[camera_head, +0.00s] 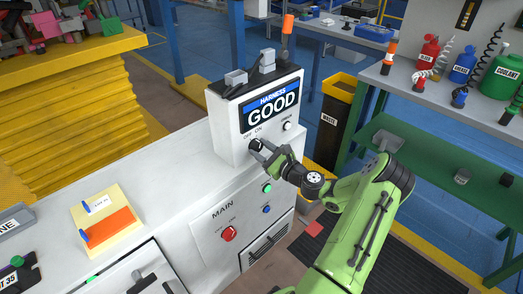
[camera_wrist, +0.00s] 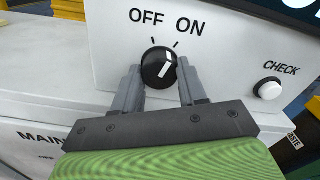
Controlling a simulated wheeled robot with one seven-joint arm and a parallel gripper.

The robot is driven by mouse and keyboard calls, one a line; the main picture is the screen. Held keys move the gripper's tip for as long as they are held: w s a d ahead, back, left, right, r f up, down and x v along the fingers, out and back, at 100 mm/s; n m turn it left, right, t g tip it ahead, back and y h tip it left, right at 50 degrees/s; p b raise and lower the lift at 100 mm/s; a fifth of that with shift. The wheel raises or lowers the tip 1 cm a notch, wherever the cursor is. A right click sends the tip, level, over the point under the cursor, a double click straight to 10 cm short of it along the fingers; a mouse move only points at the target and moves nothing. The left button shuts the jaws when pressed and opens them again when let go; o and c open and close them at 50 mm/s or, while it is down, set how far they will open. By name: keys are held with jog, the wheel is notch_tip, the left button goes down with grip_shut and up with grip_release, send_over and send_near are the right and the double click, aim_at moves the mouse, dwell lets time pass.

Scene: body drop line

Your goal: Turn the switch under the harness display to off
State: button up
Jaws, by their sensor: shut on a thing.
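The harness display (camera_head: 271,109) reads "GOOD" on a white box with a dark top. Below it is a black rotary switch (camera_wrist: 159,67) with a white pointer line, under the labels "OFF" and "ON". The pointer leans up and to the right, toward the "ON" side. My gripper (camera_head: 257,147) reaches the switch from the lower right. In the wrist view its two grey fingers stand on either side of the knob, shut on it. In the head view the fingers partly hide the knob.
A white "CHECK" button (camera_wrist: 268,88) sits right of the switch. A lower "MAIN" panel (camera_head: 222,210) has a red knob (camera_head: 229,233) and small green and blue buttons. A black waste bin (camera_head: 330,130) stands behind.

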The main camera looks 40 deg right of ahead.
jog(key=n, duration=0.4)
jog(key=shift+f+b, duration=0.1)
jog(key=shift+b, duration=0.3)
jog(key=shift+n+b, duration=0.75)
jog(key=shift+n, duration=1.35)
jog(key=o, duration=1.1)
jog(key=shift+c, duration=0.2)
jog(key=s+p, duration=0.2)
jog(key=s, duration=1.3)
jog(key=shift+s+d, duration=0.25)
jog(key=shift+s, duration=0.15)
